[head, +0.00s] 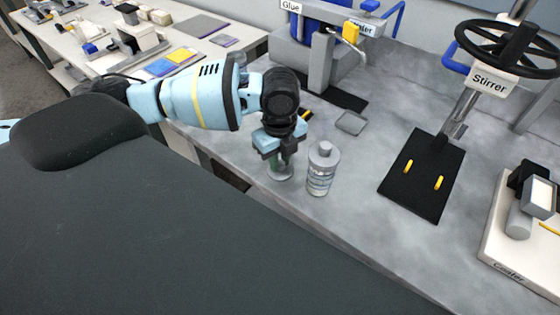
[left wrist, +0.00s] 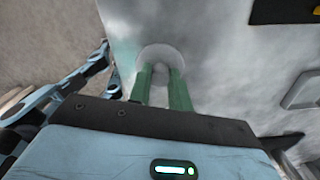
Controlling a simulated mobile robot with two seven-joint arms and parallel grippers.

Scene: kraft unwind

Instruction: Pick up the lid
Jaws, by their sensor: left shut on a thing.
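My left gripper (head: 284,158) points down over the bench beside the clear bottle. In the left wrist view its two green fingers (left wrist: 161,82) are close together, shut on a round pale lid (left wrist: 162,52). In the head view a clear glass jar (head: 279,172) shows right under the fingers; the lid is mostly hidden there by the gripper. I cannot tell whether the lid still touches the jar. The clear bottle (head: 321,172) with a grey cap stands upright just to the right. My right gripper is not in view.
A small grey tray (head: 351,123) lies behind the bottle. The stirrer's black base plate (head: 424,178) with yellow pegs is to the right, the cooler (head: 528,225) at far right. The glue stand (head: 321,60) is at the back. The bench front right of the bottle is clear.

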